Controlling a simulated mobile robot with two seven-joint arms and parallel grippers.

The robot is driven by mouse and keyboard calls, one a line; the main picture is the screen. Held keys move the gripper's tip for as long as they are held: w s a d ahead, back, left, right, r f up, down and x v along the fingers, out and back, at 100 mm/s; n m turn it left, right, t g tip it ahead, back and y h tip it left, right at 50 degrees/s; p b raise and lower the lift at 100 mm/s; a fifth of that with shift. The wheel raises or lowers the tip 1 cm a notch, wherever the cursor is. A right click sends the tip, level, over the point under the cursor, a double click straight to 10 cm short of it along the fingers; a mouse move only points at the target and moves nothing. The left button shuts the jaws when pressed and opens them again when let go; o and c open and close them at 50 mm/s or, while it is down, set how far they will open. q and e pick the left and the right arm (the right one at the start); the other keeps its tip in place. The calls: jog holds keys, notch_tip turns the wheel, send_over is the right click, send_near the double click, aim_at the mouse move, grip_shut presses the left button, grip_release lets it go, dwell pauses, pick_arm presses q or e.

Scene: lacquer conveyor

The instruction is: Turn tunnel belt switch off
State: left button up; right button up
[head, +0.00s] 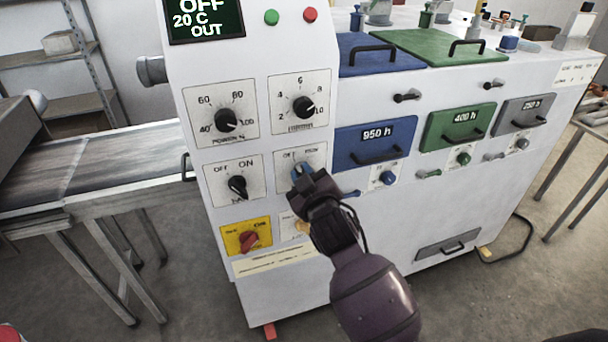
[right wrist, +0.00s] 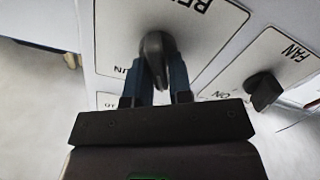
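The belt switch plate (right wrist: 125,40) fills the middle of the right wrist view, upside down, with part of its label and "UN" readable. Its dark knob (right wrist: 155,50) stands between the two blue fingers of my right gripper (right wrist: 164,82), which appear closed on its sides. In the head view my right gripper (head: 302,176) is at this plate (head: 312,155), low on the white control panel. There the arm hides most of the knob, so its setting is hard to read. My left gripper is in neither view.
The fan switch (head: 237,187) is close beside it; its black knob also shows in the right wrist view (right wrist: 263,90). A red switch on yellow (head: 249,240) is below left. Two dials (head: 226,120) (head: 304,107) are above. A conveyor (head: 90,160) runs off left.

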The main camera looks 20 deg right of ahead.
jog(key=o, duration=0.3)
jog(key=s+b, duration=0.1)
jog(key=s, duration=1)
jog(key=shift+d, duration=0.2)
jog(key=shift+w, duration=0.1)
jog(key=s+d+f+m+g+b, duration=0.1)
jog(key=d+f+m, duration=0.1)
jog(key=f, duration=0.4)
jog(key=s+d+f+m+g, duration=0.1)
jog(key=s+f+m, duration=0.1)
jog(key=f, duration=0.5)
jog(key=s+d+f+g, duration=0.2)
jog(key=s+d+f, duration=0.2)
jog(key=s+f, duration=0.2)
jog(key=s+d+f+m+g+b, duration=0.1)
jog(key=s+d+f+g, duration=0.1)
jog(key=s+d+f, duration=0.2)
jog(key=s+f, duration=0.3)
jog(key=f, duration=0.1)
jog(key=shift+f+m+h, duration=0.3)
jog(key=shift+h, duration=0.1)
